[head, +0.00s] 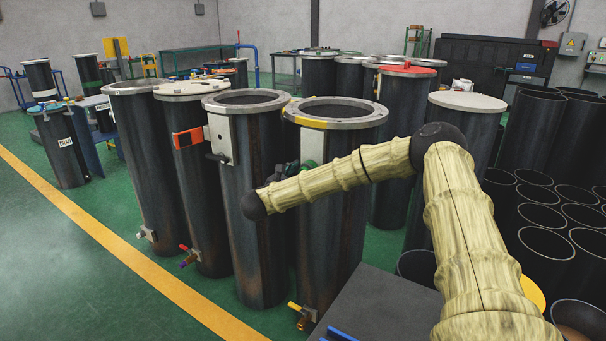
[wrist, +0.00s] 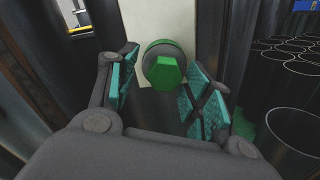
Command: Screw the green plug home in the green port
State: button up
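The green plug (wrist: 163,73) has a hexagonal head and sits at a round dark port with a green edge (wrist: 164,46) on a cream plate (wrist: 142,20). How deep its thread sits cannot be told. My gripper (wrist: 165,84) is open, with one teal-padded finger on each side of the plug and a visible gap on both sides. In the head view, my gripper (head: 286,171) is beside the cream plate (head: 312,148) on a tall dark cylinder. A bit of green shows there, mostly hidden by my gripper and arm.
Flanged cylinders stand close on the left, one with an orange-framed device (head: 188,138). A brass valve with a yellow handle (head: 302,315) juts out low. Open dark tubes (head: 545,243) crowd the right. Green floor is free at left, beyond the yellow line (head: 110,246).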

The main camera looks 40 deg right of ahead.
jog(key=shift+s+d+r, duration=0.1)
jog(key=shift+s+d, duration=0.05)
jog(key=b+v, duration=0.4)
jog(key=v, duration=0.2)
dwell(0.7)
dwell(0.3)
